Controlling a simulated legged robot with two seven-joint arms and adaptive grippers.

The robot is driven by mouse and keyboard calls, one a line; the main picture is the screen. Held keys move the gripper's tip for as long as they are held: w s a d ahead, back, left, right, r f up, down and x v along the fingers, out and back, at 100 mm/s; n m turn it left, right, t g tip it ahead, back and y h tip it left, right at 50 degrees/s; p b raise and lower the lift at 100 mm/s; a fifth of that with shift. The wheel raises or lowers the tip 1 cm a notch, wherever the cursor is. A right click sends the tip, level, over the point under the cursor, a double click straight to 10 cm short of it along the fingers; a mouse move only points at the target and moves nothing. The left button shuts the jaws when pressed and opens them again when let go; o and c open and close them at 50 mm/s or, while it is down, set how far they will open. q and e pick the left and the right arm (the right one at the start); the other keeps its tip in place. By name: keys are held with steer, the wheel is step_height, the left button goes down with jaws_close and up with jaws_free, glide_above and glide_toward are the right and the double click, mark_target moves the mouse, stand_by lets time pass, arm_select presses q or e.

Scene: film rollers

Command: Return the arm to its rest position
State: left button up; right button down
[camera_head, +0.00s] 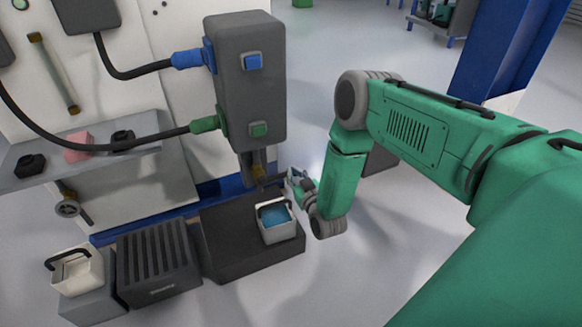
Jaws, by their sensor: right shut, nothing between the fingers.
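My right arm (425,130) is green and comes in from the right edge, bent down at its elbow. Its gripper (292,178) is shut and empty, just below the grey box and above the right side of the dark platform. It is small and partly hidden by the arm's wrist. My left arm and gripper are not in view.
A grey box (250,95) with blue and green plugs hangs on the wall panel. A white bucket with blue contents (277,220) stands on the dark platform (225,240). A ribbed dark box (153,262) and a cream bucket (77,270) stand left.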

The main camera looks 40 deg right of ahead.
steer(key=p+v, duration=0.1)
steer(key=v, duration=0.5)
steer(key=shift+d+f, duration=0.2)
steer(key=shift+f, duration=0.15)
